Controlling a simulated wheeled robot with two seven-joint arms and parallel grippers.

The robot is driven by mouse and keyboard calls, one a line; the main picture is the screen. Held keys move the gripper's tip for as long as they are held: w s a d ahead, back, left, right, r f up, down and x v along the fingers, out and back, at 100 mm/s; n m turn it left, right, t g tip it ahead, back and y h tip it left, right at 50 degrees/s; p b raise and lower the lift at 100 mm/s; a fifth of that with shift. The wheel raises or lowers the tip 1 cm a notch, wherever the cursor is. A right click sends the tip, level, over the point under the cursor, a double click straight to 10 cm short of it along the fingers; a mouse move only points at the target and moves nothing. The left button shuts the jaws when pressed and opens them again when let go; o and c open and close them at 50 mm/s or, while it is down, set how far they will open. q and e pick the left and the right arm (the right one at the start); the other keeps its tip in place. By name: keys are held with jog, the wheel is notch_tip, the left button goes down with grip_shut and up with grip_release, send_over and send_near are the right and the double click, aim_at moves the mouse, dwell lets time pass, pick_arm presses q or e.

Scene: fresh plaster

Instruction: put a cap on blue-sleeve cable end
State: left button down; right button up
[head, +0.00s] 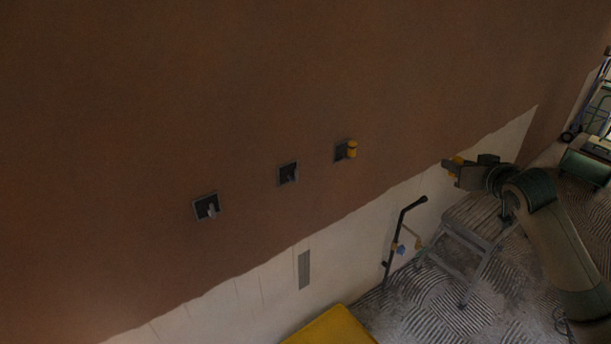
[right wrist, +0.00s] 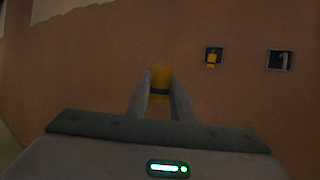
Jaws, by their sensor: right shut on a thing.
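My right gripper (head: 449,169) is shut on a yellow cap (head: 458,160), out to the right of the wall boxes and apart from them. In the right wrist view the cap (right wrist: 160,77) stands between the two fingertips. Three square boxes sit in the brown wall. The left box (head: 195,210) and the middle box (head: 280,175) each show a bare greyish cable end. The right box (head: 339,153) has a yellow cap (head: 351,149) on its cable end, which also shows in the right wrist view (right wrist: 211,60). Sleeve colours cannot be told. My left gripper is out of view.
A yellow object (head: 332,328) is at the bottom. The wall between the boxes and my right gripper looks clear.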

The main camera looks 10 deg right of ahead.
jog(key=a+f+n+y+b, duration=0.1)
jog(key=a+f, duration=0.1)
jog(key=f, duration=0.1)
jog(key=s+a+f+n+y+b, duration=0.1)
jog(key=a+f+b, duration=0.1)
jog(key=a, duration=0.1)
jog(key=a+f+n+y+b, duration=0.1)
jog(key=a+f, duration=0.2)
jog(key=shift+s+a+f+b, duration=0.25)
jog(key=shift+s+f+b, duration=0.1)
grip_shut()
jog(key=s+a+f+n+g+y+b, duration=0.2)
jog(key=s+a+f+n+y+b, duration=0.1)
jog(key=a, duration=0.5)
jog(key=s+a+f+n+g+y+b, duration=0.1)
jog(key=s+a+f+n+y+b, duration=0.2)
jog(key=a, duration=0.5)
jog(key=s+a+f+n+g+y+b, duration=0.2)
jog(key=s+a+f+n+y+b, duration=0.1)
jog(key=s+a+f+b, duration=0.2)
jog(key=s+a+f, duration=0.2)
jog(key=a+f, duration=0.1)
jog(key=shift+n+g+y, duration=0.3)
jog(key=shift+y, duration=0.1)
jog(key=shift+w+a, duration=0.1)
jog(key=shift+a, duration=0.05)
